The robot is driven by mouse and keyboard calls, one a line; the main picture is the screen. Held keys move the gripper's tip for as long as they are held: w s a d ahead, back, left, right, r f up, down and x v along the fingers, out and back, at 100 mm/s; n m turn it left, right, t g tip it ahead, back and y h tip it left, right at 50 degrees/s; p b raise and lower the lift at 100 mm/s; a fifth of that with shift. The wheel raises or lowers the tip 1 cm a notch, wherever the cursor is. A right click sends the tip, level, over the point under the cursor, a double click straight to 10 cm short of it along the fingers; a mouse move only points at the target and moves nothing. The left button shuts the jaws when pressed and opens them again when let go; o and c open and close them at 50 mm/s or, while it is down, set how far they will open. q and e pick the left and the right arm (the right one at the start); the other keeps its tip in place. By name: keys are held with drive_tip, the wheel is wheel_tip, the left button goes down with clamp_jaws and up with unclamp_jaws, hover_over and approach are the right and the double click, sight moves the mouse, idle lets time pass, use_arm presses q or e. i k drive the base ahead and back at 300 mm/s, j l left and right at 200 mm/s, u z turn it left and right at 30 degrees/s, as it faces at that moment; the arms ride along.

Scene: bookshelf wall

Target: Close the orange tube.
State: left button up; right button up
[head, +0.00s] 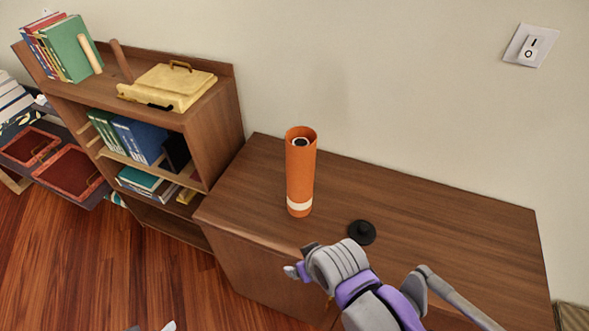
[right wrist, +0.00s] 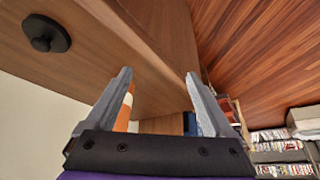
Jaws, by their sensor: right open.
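The orange tube (head: 301,175) stands upright on the wooden cabinet top. Its upper end is open, and a dark end with a pale ring shows inside. A black round cap (head: 362,232) with a raised knob lies on the cabinet top, to the right of the tube's base. It also shows at the upper left of the right wrist view (right wrist: 46,33). My right gripper (head: 295,270) is at the cabinet's front edge, in front of the tube and cap. In the right wrist view its fingers (right wrist: 157,76) are apart and empty. Part of the tube (right wrist: 123,114) shows behind the left finger.
A bookshelf (head: 216,130) with books and a yellow case (head: 168,86) stands left of the cabinet (head: 440,215). A wall with a switch (head: 530,45) is behind. The cabinet's right side is clear. Small pale pieces at the bottom edge are too cut off to identify.

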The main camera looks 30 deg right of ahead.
sight(300, 161)
drive_tip(key=z, duration=1.8)
drive_tip(key=u, duration=1.8)
drive_tip(key=k+l, duration=0.55)
